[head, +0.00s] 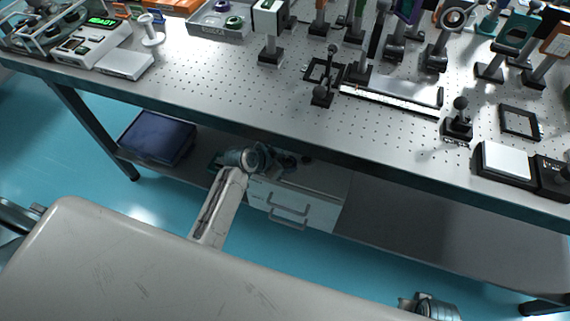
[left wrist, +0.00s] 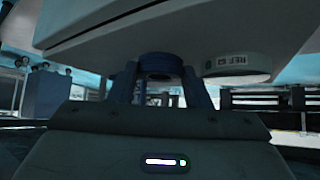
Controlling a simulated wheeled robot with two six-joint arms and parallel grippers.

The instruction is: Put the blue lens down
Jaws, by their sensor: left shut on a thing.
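My left gripper (left wrist: 161,88) is shut on the blue lens (left wrist: 162,64), a dark blue ring between its two fingers in the left wrist view. In the head view my left gripper (head: 281,160) is low, in front of the table's near edge and by the white drawer unit. The lens cannot be made out there. A pale round disc (left wrist: 237,70) with printed lettering sits beside the lens in the wrist view, under a pale slab. My right gripper cannot be made out; only part of an arm shows at the bottom right of the head view.
The perforated optical table (head: 225,75) carries several mounts and posts at the back and right. A grey tray (head: 246,30) holding coloured rings is at the back. A white drawer unit (head: 315,207) and a dark blue case (head: 157,137) are below. The table's left middle is clear.

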